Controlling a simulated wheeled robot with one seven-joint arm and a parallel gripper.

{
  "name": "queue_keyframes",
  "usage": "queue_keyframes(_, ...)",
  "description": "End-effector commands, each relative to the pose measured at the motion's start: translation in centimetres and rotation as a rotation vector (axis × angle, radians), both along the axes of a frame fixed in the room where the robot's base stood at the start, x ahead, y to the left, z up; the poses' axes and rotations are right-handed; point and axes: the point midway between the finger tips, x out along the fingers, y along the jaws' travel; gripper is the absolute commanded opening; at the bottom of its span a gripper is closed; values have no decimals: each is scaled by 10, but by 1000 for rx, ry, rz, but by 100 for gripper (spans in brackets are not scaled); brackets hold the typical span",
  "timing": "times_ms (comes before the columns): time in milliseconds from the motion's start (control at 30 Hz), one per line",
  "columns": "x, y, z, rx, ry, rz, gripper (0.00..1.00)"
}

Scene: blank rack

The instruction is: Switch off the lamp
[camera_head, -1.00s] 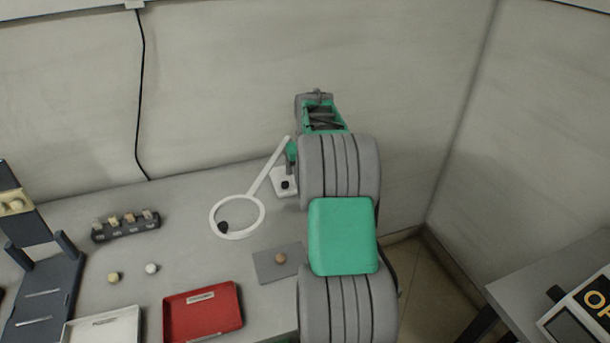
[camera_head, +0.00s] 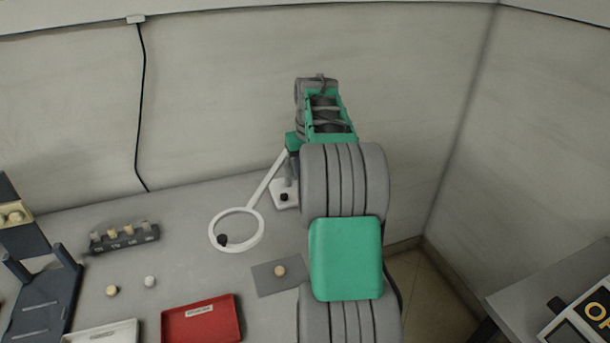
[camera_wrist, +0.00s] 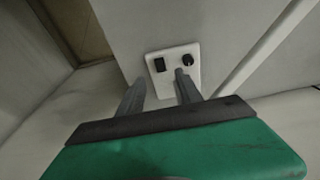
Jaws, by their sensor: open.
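The white ring lamp (camera_head: 214,245) stands on the grey table, with its slanted arm running to a small white base. The base shows in the wrist view (camera_wrist: 166,75) with a black rectangular switch (camera_wrist: 159,65) at its left and a round black knob (camera_wrist: 188,60) at its right. My gripper (camera_wrist: 158,86) is open and empty, its fingers pointing at the base. The right fingertip appears just below the knob and the left one lower left of the switch; I cannot tell whether either touches. In the head view my wrist partly hides the base.
A ball lies on a grey mat (camera_head: 265,284). A red tray (camera_head: 200,325), a white tray (camera_head: 105,335), a dark rack (camera_head: 125,243) and two loose balls stand left. The wall is close behind.

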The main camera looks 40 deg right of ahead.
Motion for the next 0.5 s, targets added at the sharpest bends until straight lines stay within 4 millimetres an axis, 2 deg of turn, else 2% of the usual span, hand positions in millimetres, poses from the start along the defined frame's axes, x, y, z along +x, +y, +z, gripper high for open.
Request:
queue_keyframes(167, 0, -1, -4, 0, 0, -1, 42)
queue_keyframes(267, -4, -6, -25, -6, -8, -13, 42)
queue_keyframes(333, -8, -14, -32, -29, -39, -27, 42)
queue_keyframes(500, -25, -19, -27, -84, -120, -26, 42)
